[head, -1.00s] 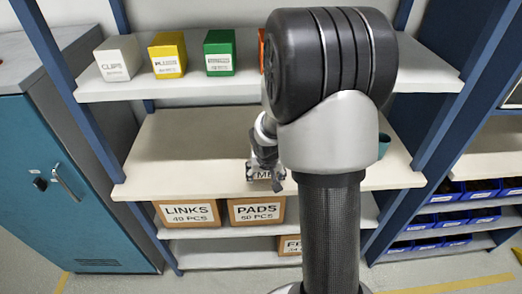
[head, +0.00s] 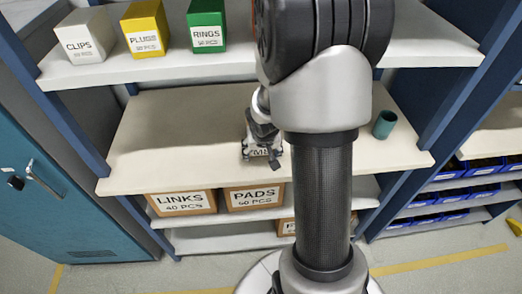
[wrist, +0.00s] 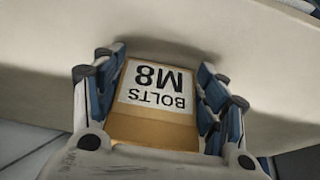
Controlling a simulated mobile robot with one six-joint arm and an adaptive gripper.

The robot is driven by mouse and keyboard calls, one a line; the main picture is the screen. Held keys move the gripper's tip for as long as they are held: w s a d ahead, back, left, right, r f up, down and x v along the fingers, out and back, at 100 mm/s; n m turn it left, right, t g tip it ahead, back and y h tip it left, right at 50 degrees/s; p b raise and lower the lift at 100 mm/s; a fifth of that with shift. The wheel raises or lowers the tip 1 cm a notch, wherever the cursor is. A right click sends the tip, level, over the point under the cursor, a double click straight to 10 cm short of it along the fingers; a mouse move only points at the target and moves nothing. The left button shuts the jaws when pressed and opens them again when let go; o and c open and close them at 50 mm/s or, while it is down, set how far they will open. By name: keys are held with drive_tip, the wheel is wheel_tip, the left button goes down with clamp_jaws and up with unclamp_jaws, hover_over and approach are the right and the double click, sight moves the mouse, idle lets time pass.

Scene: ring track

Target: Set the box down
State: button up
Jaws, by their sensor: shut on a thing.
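My gripper (wrist: 160,105) is shut on a small tan box (wrist: 150,128) with a white label reading "BOLTS M8". Its fingers press on both sides of the box in the wrist view. In the head view my gripper (head: 262,148) is at the middle shelf board (head: 165,140), near its front edge. Only a bit of the box's label (head: 261,152) shows there between the fingers. I cannot tell whether the box touches the board.
A white clips box (head: 84,38), a yellow box (head: 145,30) and a green rings box (head: 207,28) stand on the upper shelf. A teal cup (head: 385,124) stands at the right of the middle board. Links (head: 181,203) and pads (head: 253,197) boxes sit below. The board's left part is bare.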

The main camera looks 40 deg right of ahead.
drive_tip(key=shift+w+f, duration=0.1)
drive_tip(key=shift+f, duration=0.05)
drive_tip(key=o, duration=1.4)
drive_tip(key=s+a+r+n+p, duration=0.1)
drive_tip(key=s+a+r+p, duration=0.1)
drive_tip(key=a+r, duration=0.35)
drive_tip(key=s+a+r+n+p, duration=0.1)
drive_tip(key=s+a+r+p, duration=0.15)
drive_tip(key=r, duration=0.65)
drive_tip(key=s+a+r+p, duration=0.2)
drive_tip(key=s+a+r, duration=0.1)
drive_tip(key=r, duration=0.4)
drive_tip(key=s+a+r+n, duration=0.1)
drive_tip(key=s+a+r, duration=0.1)
drive_tip(key=s+a, duration=0.1)
drive_tip(key=s+a+r+n+y, duration=0.1)
drive_tip(key=s+a+r+n, duration=0.1)
drive_tip(key=s+a, duration=0.1)
drive_tip(key=s+a+r+n+y, duration=0.1)
drive_tip(key=s+a+r, duration=0.1)
drive_tip(key=s, duration=0.3)
drive_tip(key=shift+s+a+r+t, duration=0.1)
drive_tip(key=shift+s+a+t, duration=0.1)
drive_tip(key=shift+a, duration=0.25)
drive_tip(key=shift+s+a+t, duration=0.1)
drive_tip(key=shift+s+a, duration=0.05)
drive_tip(key=shift+a, duration=0.25)
